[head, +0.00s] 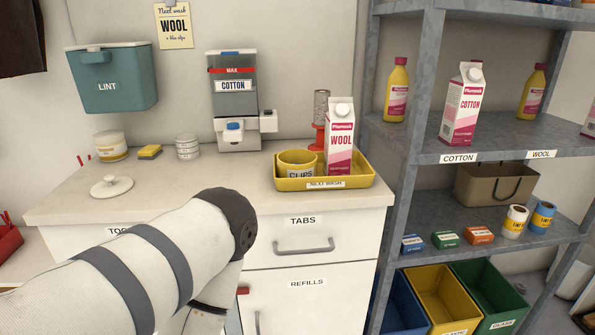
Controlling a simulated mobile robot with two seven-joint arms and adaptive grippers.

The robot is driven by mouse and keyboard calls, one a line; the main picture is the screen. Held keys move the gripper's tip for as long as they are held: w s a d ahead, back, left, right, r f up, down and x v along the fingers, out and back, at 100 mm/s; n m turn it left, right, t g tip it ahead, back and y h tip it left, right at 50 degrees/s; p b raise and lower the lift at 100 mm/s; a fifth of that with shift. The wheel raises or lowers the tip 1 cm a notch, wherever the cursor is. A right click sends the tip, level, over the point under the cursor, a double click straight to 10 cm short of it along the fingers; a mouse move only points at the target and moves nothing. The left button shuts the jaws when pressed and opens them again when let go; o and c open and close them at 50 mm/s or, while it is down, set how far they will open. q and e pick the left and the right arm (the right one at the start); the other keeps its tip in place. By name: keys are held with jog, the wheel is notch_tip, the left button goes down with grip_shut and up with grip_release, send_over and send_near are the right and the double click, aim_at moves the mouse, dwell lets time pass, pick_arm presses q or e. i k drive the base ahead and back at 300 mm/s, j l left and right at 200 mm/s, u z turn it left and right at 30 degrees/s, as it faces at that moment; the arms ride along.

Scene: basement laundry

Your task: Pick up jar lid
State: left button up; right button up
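The jar lid (111,187) is a round white disc with a small knob on top. It lies flat, knob up, on the left part of the pale counter (225,196), near the front edge. A white jar (110,147) with a yellowish band stands behind it. My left arm comes in from the lower left and bends in front of the drawers, apart from the lid in the picture. Its gripper is not in view. My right gripper is not in view either.
A yellow sponge (149,152), a white stack (187,147) and a cotton dispenser (236,110) stand along the back. A yellow tray (345,182) with a clips tub (297,165) and a wool carton (340,140) is at right. The counter's middle is clear. A grey shelf (400,180) stands right.

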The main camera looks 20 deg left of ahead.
aim_at(112, 186)
jog(key=u, duration=2)
